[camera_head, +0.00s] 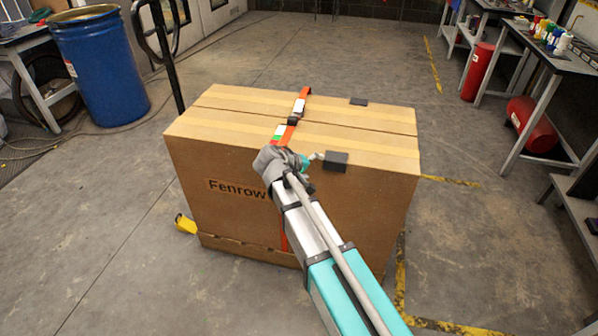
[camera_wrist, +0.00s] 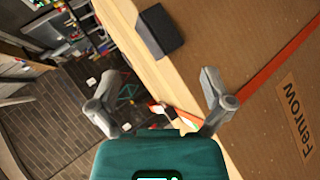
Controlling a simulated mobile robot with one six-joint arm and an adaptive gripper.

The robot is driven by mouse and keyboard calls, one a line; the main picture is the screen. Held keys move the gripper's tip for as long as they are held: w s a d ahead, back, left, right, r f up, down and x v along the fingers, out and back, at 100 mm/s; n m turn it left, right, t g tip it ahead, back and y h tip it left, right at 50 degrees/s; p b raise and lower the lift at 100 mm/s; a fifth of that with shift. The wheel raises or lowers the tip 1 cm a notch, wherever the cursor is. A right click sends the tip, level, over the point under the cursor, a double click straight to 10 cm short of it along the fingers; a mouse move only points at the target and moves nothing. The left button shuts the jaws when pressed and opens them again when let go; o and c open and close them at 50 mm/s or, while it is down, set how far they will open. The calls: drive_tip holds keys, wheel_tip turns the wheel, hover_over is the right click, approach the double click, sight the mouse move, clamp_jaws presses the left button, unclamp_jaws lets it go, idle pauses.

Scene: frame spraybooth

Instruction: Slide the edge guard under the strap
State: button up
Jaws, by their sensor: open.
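A large cardboard box (camera_head: 225,160) marked "Fenrow" stands on the floor. An orange-red strap (camera_head: 303,94) runs over its top and down its front; in the wrist view the strap (camera_wrist: 272,68) crosses the front face. A dark edge guard (camera_head: 336,161) sits on the top front edge, right of the strap and apart from it; it also shows in the wrist view (camera_wrist: 160,30). A second dark piece (camera_head: 359,101) lies at the back edge. My gripper (camera_wrist: 160,95) is open and empty near the top front edge, between strap and guard in the head view (camera_head: 309,160).
White and green labels and a dark buckle (camera_head: 292,121) are on the strap. A small yellow object (camera_head: 186,224) lies by the box's lower left. A black-handled post and blue drum (camera_head: 100,70) stand left. Benches (camera_head: 545,60) and red cylinders are right. Floor around the box is mostly clear.

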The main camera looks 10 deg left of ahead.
sight(324, 162)
drive_tip(key=shift+n+t, duration=0.5)
drive_tip(key=shift+t, duration=0.2)
drive_tip(key=a, duration=0.5)
drive_tip(key=shift+w+r+b, duration=0.1)
drive_tip(key=shift+b, duration=0.25)
drive_tip(key=shift+w+d, duration=0.1)
drive_tip(key=b+x, duration=0.5)
drive_tip(key=x, duration=0.6)
drive_tip(key=shift+w+f+b, duration=0.1)
drive_tip(key=shift+f+b, duration=0.15)
drive_tip(key=shift+b, duration=0.15)
drive_tip(key=shift+b+x, duration=0.45)
drive_tip(key=shift+x, duration=0.7)
drive_tip(key=shift+d+r, duration=0.1)
drive_tip(key=shift+r, duration=0.05)
drive_tip(key=c, duration=1.3)
drive_tip(key=o, duration=0.5)
drive_tip(key=shift+c, duration=1.4)
